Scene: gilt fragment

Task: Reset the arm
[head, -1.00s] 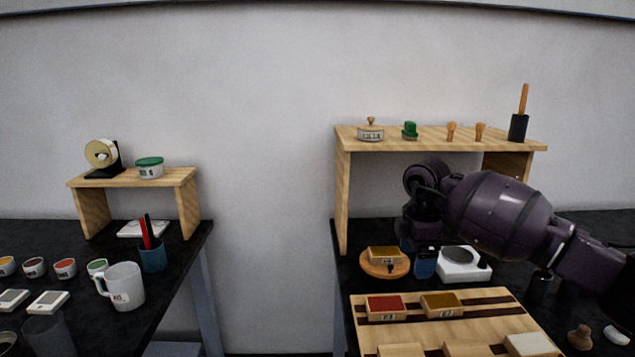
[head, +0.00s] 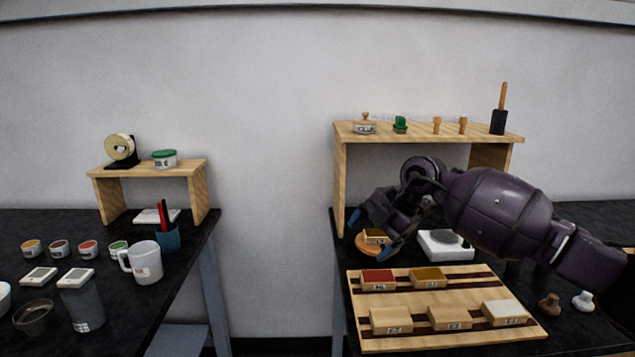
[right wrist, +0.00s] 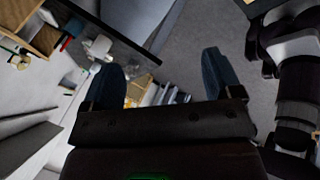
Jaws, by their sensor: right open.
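My right arm comes in from the right of the head view. Its gripper (head: 374,234) is open and empty, with blue fingertips spread apart. It hangs over the right table, in front of the small box (head: 376,236) on the round wooden board (head: 364,248), and partly hides both. In the right wrist view the two blue fingers (right wrist: 165,80) are wide apart with nothing between them; beyond them show the grey floor and a table edge. My left gripper is in neither view.
The right table holds a striped wooden board (head: 400,312) with several small boxes, a white scale (head: 446,243) and a wooden shelf (head: 425,134). The left table has a mug (head: 146,263), several bowls and a smaller shelf (head: 150,170). A gap separates the tables.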

